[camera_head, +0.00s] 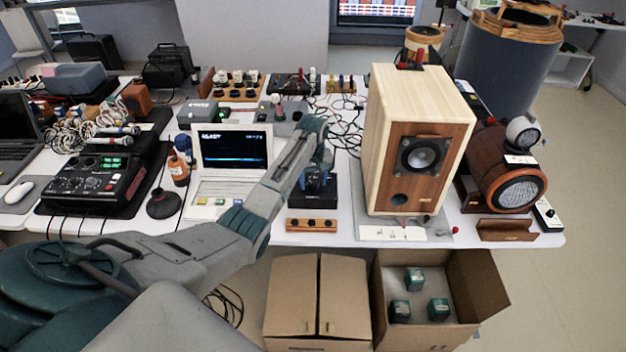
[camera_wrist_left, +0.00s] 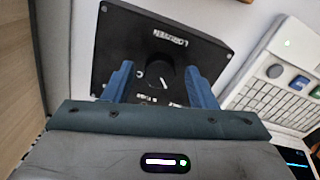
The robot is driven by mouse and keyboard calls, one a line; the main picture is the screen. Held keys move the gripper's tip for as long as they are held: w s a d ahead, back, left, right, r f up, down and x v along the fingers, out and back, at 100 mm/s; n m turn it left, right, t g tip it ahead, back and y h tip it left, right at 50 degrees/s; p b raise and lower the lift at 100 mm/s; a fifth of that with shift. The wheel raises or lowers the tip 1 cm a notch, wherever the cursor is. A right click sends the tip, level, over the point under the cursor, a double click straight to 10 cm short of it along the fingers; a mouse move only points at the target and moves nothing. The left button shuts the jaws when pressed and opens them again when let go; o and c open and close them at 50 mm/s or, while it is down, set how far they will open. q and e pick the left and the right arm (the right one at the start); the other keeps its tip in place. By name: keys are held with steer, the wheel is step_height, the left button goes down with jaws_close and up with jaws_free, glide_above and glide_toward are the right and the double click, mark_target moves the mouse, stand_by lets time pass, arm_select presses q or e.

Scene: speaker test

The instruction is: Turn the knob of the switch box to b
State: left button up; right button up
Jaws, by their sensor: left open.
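The switch box (camera_wrist_left: 130,40) is black with white lettering and fills the upper middle of the left wrist view. Its round black knob (camera_wrist_left: 158,73) has a white pointer mark towards the lower side in that view. The small letters around the knob are too blurred to read surely. My left gripper (camera_wrist_left: 160,76) is open, with one blue finger on each side of the knob and gaps showing between. In the head view, the box (camera_head: 314,196) stands on the table, partly hidden by my left gripper (camera_head: 318,178). My right gripper is not in view.
A wooden speaker (camera_head: 376,150) stands right of the box. A white device with a screen (camera_head: 215,170) is on its left, also seen in the wrist view (camera_wrist_left: 285,75). Cardboard boxes (camera_head: 292,300) stand below the table's front edge.

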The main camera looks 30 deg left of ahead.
arm_select(q)
steer(key=shift+f, duration=0.25)
steer(key=c, duration=1)
